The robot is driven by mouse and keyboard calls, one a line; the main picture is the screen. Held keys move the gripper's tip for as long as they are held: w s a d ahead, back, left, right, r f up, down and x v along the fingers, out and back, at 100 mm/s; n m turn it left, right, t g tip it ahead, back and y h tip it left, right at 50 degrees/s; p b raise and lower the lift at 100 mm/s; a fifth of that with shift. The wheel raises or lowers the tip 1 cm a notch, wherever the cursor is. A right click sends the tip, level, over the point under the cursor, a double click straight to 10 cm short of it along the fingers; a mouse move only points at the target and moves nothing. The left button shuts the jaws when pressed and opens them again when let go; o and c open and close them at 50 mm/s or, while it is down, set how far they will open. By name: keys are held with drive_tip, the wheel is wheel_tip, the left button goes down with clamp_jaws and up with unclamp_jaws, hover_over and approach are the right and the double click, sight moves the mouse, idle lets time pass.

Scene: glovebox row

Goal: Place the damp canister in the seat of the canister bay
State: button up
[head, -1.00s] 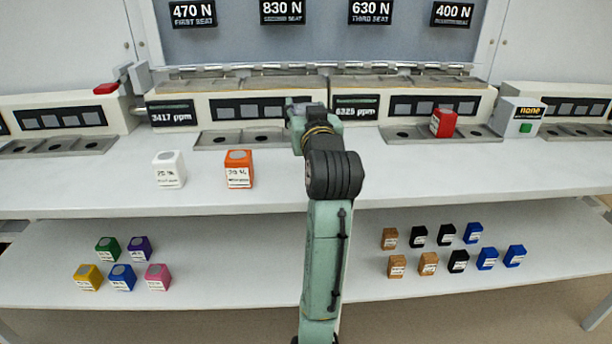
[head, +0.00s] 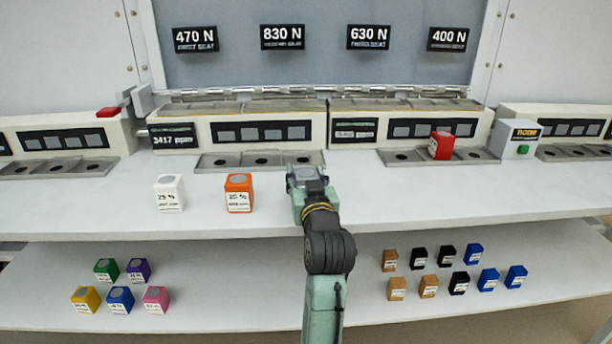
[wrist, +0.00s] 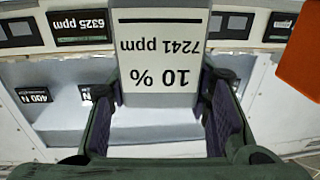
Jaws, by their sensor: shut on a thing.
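My gripper (head: 308,182) is shut on a pale canister (head: 308,172), held over the white bench in front of the middle bays. In the wrist view the canister's white label (wrist: 163,55) reads 10 % and 7241 ppm, upside down, between the two fingers. A white canister (head: 169,193) and an orange canister (head: 238,193) stand on the bench to the left; their labels are too small to read surely. The left middle bay (head: 240,133) shows 3417 ppm above an empty-looking seat tray (head: 240,162). The right middle bay (head: 400,131) shows 6325 ppm in the wrist view (wrist: 80,22).
A red canister (head: 441,146) stands in the right tray (head: 480,155). A box reading none (head: 520,131) stands right of it. Force signs hang on the back panel (head: 325,60). A lower shelf (head: 220,270) holds several coloured canisters. Bench right of my gripper is clear.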

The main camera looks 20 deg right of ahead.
drive_tip(key=shift+f, duration=0.2)
drive_tip(key=o, duration=1.2)
drive_tip(key=s+b, duration=0.1)
drive_tip(key=s, duration=0.2)
drive_tip(key=s+a+b, duration=0.1)
drive_tip(key=s, duration=0.3)
drive_tip(key=s+a+b, duration=0.1)
drive_tip(key=s+b, duration=0.1)
drive_tip(key=s, duration=0.1)
drive_tip(key=shift+s+a+f, duration=0.15)
drive_tip(key=shift+s+a, duration=0.1)
drive_tip(key=shift+s, duration=0.05)
